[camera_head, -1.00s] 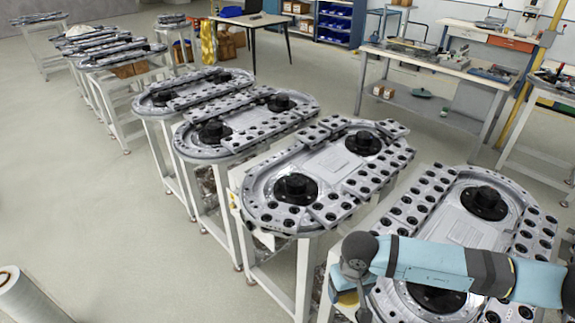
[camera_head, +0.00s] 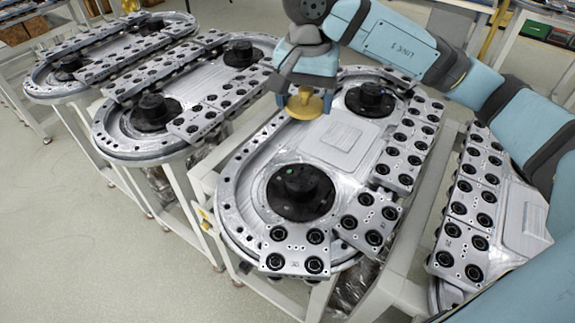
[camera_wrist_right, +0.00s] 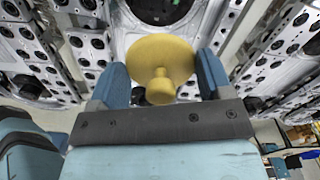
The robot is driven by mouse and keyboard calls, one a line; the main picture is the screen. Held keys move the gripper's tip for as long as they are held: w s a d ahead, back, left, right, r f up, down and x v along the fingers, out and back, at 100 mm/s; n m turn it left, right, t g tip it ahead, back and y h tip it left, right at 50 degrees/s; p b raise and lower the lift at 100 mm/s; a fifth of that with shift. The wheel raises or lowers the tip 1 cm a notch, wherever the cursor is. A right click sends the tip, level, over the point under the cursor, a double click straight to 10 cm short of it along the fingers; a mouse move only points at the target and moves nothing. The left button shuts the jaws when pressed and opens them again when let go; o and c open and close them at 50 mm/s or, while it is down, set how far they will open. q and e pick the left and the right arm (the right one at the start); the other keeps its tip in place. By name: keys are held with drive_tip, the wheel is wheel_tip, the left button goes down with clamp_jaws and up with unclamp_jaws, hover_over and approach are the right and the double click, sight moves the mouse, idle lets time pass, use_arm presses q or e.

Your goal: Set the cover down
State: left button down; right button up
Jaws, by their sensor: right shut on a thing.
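The cover is a yellow disc with a knob (camera_head: 305,104). In the head view it hangs below my right gripper (camera_head: 303,98), over the upper left part of the nearest full ring track (camera_head: 232,190). In the right wrist view the cover (camera_wrist_right: 160,58) sits between the two blue fingers of my right gripper (camera_wrist_right: 160,85), which is shut on its knob. The disc faces away from the wrist. Whether the cover touches the track is hard to tell. The track has two black hubs, one near (camera_head: 302,190) and one far (camera_head: 370,98). My left gripper is not in view.
Grey plates with black rollers (camera_head: 405,150) line the track's right side and near end. Another track (camera_head: 490,215) stands close on the right, partly behind my arm. More tracks (camera_head: 150,110) stand to the left. Open floor (camera_head: 90,230) lies at the lower left.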

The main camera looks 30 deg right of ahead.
sight(301, 179)
drive_tip(key=shift+r, duration=0.1)
drive_tip(key=shift+s+f, duration=0.15)
drive_tip(key=shift+f, duration=0.2)
wheel_tip(301, 179, down, 19)
drive_tip(key=shift+r, duration=0.15)
drive_tip(key=shift+f, duration=0.25)
drive_tip(key=o, duration=0.9)
drive_tip(key=shift+r, duration=0.1)
